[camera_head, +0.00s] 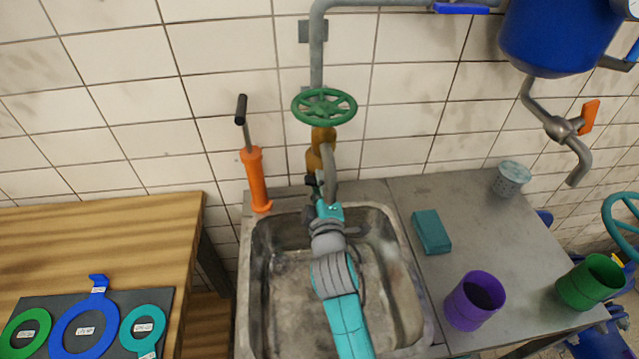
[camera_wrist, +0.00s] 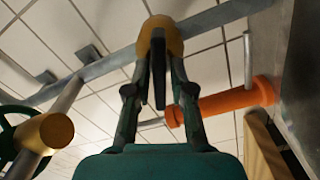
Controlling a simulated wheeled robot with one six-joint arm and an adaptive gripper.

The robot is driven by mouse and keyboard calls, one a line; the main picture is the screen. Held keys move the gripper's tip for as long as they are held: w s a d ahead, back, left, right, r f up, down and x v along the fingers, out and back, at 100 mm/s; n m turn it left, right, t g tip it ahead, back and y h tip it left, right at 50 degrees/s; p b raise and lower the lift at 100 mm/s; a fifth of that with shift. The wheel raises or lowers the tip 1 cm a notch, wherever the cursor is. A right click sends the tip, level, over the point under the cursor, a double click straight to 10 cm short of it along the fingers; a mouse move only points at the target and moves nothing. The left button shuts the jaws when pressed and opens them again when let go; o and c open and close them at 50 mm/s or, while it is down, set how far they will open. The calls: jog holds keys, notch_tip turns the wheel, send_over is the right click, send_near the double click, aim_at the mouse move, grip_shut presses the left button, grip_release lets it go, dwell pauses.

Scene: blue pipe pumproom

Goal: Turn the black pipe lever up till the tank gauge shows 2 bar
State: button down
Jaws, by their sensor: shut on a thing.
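The black pipe lever (camera_wrist: 159,82) hangs from a brass valve body (camera_wrist: 160,36) on a grey pipe in the wrist view. My gripper (camera_wrist: 158,66) has a finger on each side of the lever and is shut on it. In the head view my gripper (camera_head: 321,190) is at the back edge of the sink, below the green handwheel, and mostly hides the lever. The blue tank (camera_head: 557,35) hangs at the top right. A white round edge, perhaps its gauge (camera_head: 633,5), is cut off by the frame, so no reading shows.
A green handwheel (camera_head: 324,106) sits just above my gripper. An orange hand pump (camera_head: 256,180) stands close on the left. The sink (camera_head: 246,290) lies below my arm. A teal block (camera_head: 431,232), a purple cup (camera_head: 474,301) and a green cup (camera_head: 589,282) are on the right.

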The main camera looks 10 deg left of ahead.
jog(key=c, duration=1.2)
grip_release()
jog(key=v, duration=1.2)
jog(key=shift+s, duration=0.1)
